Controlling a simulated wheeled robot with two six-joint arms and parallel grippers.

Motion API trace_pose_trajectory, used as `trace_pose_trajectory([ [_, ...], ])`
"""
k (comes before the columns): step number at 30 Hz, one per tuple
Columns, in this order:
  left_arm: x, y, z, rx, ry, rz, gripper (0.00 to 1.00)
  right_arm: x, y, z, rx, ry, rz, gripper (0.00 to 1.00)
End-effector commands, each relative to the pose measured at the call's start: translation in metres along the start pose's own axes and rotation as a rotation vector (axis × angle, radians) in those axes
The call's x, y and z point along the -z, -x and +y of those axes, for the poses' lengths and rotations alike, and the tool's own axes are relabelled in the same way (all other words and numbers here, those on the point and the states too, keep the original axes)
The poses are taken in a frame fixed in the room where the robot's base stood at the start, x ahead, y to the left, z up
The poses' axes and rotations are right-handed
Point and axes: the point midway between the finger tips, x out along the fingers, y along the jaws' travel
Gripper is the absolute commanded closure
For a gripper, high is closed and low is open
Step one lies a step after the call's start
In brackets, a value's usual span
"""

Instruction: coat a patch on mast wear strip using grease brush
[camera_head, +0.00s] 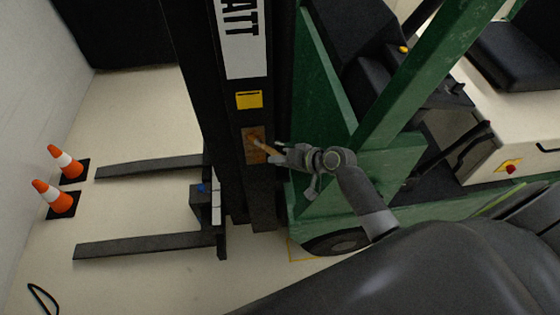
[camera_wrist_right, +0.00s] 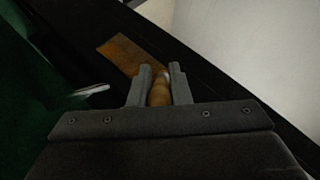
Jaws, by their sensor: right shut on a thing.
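The mast (camera_head: 221,120) of the forklift is a dark upright. A brownish, rust-coloured patch (camera_head: 254,146) sits on it below a small yellow label; it also shows in the right wrist view (camera_wrist_right: 127,53). My right gripper (camera_head: 277,151) is shut on the wooden handle of the grease brush (camera_wrist_right: 160,92). The brush (camera_head: 264,148) points at the patch, its tip at or close to the surface; I cannot tell if it touches. The bristles are hard to make out. My left gripper is not in view.
The green forklift body (camera_head: 400,100) stands to the right of the mast. Two forks (camera_head: 145,243) reach left above the floor. Two orange cones (camera_head: 53,197) stand by the left wall. The floor between the forks is clear.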

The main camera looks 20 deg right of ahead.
Motion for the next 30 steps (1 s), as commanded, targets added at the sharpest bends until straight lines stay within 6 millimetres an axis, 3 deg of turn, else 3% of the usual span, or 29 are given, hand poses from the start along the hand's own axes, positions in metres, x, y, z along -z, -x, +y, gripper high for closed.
trace_pose_trajectory([
  [17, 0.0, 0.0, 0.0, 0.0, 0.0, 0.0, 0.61, 0.013, 0.014, -0.019, 0.001, 0.003, 0.003, 1.0],
  [30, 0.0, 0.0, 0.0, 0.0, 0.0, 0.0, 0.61, 0.006, 0.018, -0.021, 0.003, 0.001, 0.003, 1.0],
])
